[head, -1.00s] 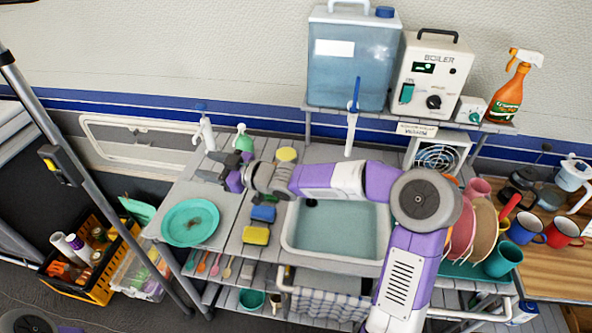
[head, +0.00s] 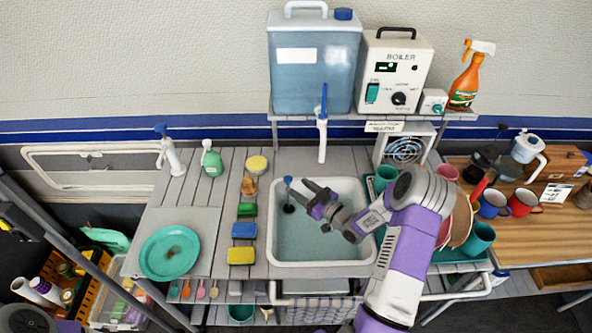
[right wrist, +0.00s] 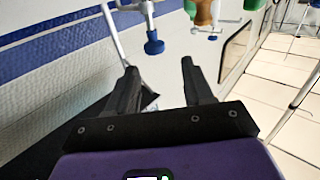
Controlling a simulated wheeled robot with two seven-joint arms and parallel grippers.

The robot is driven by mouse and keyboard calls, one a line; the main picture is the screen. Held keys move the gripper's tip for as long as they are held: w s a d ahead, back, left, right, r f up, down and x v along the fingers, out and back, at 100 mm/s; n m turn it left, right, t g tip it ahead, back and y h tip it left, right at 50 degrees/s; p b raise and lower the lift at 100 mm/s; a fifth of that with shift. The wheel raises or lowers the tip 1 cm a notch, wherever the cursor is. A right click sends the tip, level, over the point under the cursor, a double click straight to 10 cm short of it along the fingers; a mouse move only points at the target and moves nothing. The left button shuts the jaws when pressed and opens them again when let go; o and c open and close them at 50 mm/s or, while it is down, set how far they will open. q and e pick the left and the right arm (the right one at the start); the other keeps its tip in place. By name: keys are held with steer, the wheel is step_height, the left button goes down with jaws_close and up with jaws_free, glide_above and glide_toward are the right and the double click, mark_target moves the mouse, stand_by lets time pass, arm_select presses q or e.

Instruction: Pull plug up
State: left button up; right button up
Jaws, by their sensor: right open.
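The plug (head: 289,207) is a dark piece with a thin stem and blue top, at the back left inside the sink (head: 272,240). My right gripper (head: 297,191) reaches in from the right over the sink. Its two dark fingers are open and point left toward the plug's stem. The fingertips look very close to the stem; I cannot tell whether they touch it or stand above it. In the right wrist view the open fingers (right wrist: 160,72) have nothing visible between them, and I cannot make out the plug there. My left gripper is not in view.
A white tap (head: 322,140) with a blue lever hangs behind the sink. Sponges (head: 243,231) and a green bottle (head: 212,160) stand left of it. A teal plate (head: 170,252) lies farther left. Dishes and mugs (head: 478,238) crowd the right side.

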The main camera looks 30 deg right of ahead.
mark_target(291, 180)
steer(key=shift+w+d+f+m, duration=0.1)
steer(key=shift+d+f+m, duration=0.05)
steer(key=shift+m, duration=0.15)
steer(key=shift+h, duration=0.3)
steer(key=x, duration=0.7)
steer(key=shift+w, duration=0.1)
